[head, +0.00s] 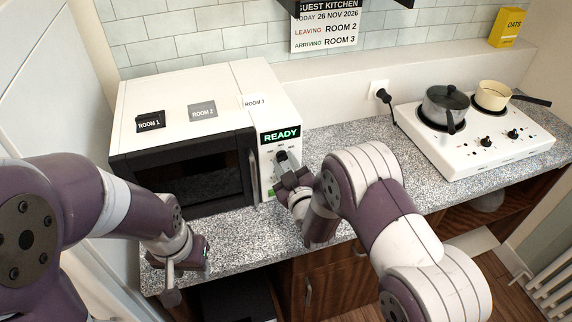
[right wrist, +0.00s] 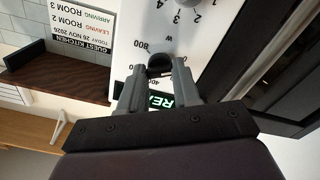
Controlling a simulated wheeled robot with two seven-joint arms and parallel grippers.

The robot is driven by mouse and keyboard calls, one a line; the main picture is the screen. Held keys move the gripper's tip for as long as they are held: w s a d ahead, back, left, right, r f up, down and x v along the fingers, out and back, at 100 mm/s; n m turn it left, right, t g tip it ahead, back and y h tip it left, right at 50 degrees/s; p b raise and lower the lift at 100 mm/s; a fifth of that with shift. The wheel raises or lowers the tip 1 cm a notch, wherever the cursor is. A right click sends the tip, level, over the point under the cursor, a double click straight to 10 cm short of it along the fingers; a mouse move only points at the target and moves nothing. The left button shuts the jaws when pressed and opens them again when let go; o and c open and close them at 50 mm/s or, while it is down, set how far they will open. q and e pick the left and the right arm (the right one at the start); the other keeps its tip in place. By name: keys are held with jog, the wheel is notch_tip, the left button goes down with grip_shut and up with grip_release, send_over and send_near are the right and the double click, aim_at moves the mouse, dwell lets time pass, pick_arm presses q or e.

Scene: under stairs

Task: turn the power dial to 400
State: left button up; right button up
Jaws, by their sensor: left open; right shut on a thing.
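The white microwave (head: 175,105) stands on the speckled counter, its dark door closed, its display (head: 280,135) reading READY. The black power dial (right wrist: 159,60) is on its panel below the display, with 800, 400 and W printed around it in the right wrist view, which is upside down. My right gripper (right wrist: 158,75) is shut on this dial, one finger on each side. In the head view the right gripper (head: 284,163) hides most of the dial, and its exact pointer setting cannot be read. My left gripper (head: 187,272) is open and empty at the counter's front edge.
A second numbered scale (right wrist: 190,15) is lower on the panel. Cards for several rooms lie on the microwave. A two-plate hob (head: 480,145) with a grey pot (head: 444,105) and a cream pan (head: 492,96) stands at right. A guest sign (head: 326,28) hangs behind.

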jog(key=m+b, duration=0.4)
jog(key=shift+f, duration=0.2)
jog(key=m+b, duration=0.5)
jog(key=m, duration=0.1)
jog(key=shift+m+b, duration=0.3)
jog(key=shift+b, duration=0.1)
jog(key=m+b, duration=0.7)
jog(key=m, duration=0.1)
jog(key=shift+b, duration=0.35)
jog(key=m+b, duration=0.2)
jog(key=m, duration=0.1)
jog(key=shift+b, duration=0.4)
jog(key=shift+r+m+b, duration=0.15)
jog(key=shift+m+b, duration=0.65)
jog(key=shift+m, duration=0.2)
jog(key=o, duration=1.1)
jog(key=shift+d, duration=0.15)
jog(key=shift+c, duration=0.2)
